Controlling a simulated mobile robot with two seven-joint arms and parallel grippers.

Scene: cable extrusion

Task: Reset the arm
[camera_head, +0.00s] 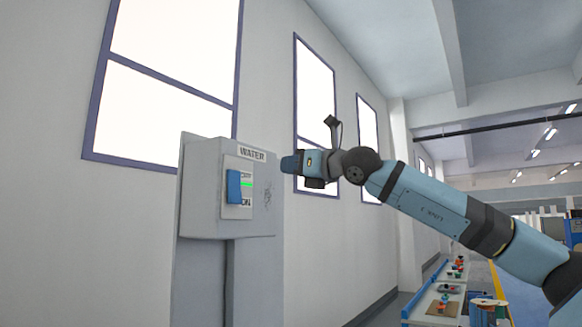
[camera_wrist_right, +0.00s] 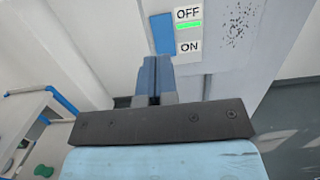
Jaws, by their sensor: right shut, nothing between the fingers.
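My right arm comes in from the right in the head view, bent out toward the wall box. My right gripper (camera_head: 290,164) is shut and empty, just right of the grey box labelled WATER (camera_head: 206,222). In the right wrist view the closed fingers (camera_wrist_right: 154,78) point toward the box face. The box carries a blue switch (camera_head: 233,187) on a pale plate, with a lit green strip beside it. The switch also shows in the right wrist view (camera_wrist_right: 162,34), near the OFF and ON labels. Whether the fingers touch it is unclear; they look apart. My left gripper is out of view.
A wall with tall windows (camera_head: 317,90) runs behind the box. A long workbench (camera_head: 436,298) with small coloured items stands at the lower right of the head view. A white frame with blue parts (camera_wrist_right: 50,97) shows at the left of the right wrist view.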

